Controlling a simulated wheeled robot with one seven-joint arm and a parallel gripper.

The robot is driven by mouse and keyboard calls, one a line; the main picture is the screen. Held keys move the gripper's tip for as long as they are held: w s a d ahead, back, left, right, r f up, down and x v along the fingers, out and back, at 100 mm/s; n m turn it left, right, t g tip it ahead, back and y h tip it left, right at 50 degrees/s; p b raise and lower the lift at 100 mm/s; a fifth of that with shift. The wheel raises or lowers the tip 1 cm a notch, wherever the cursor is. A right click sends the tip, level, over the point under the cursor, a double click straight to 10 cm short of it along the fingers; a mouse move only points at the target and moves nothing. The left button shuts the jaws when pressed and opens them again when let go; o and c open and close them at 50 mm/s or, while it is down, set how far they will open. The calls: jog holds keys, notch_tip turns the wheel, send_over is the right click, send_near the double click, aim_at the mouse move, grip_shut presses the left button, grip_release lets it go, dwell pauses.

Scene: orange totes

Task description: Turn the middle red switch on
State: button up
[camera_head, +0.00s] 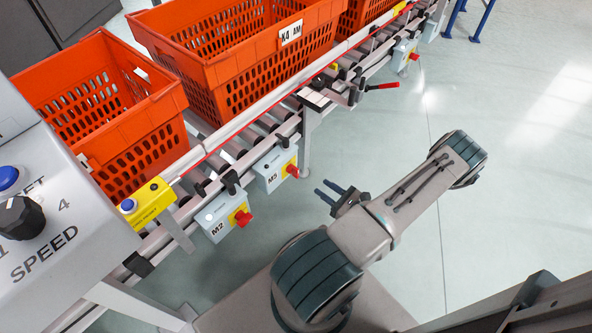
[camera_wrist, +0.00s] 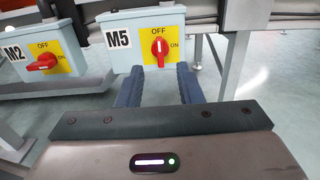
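The grey M5 switch box (camera_head: 268,174) hangs on the conveyor's side rail, between the M2 box (camera_head: 217,222) and boxes farther along. In the wrist view, the M5 red switch (camera_wrist: 160,47) stands upright on its yellow plate, with OFF above and ON at its right. The M2 red switch (camera_wrist: 42,62) lies roughly sideways. My gripper (camera_head: 323,188) is open and empty, to the right of the M5 box in the head view. In the wrist view, its two blue fingers (camera_wrist: 158,72) point toward the M5 box, spread either side of the switch, their tips near the box's lower edge.
Orange totes (camera_head: 262,62) stand on the roller conveyor. A red-handled lever (camera_head: 382,86) sticks out from the rail. Another grey switch box (camera_head: 405,52) hangs farther along. A SPEED control panel (camera_head: 50,215) is at the left. The floor (camera_head: 510,110) at the right is clear.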

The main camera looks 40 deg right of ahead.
aim_at(298, 171)
jog(key=w, duration=0.4)
jog(key=w+a+b, duration=0.1)
jog(key=w, duration=0.3)
jog(key=w+a+b, duration=0.1)
jog(key=w, duration=0.3)
jog(key=shift+w+a, duration=0.25)
jog(key=shift+w, duration=0.05)
jog(key=shift+s, duration=0.1)
grip_shut()
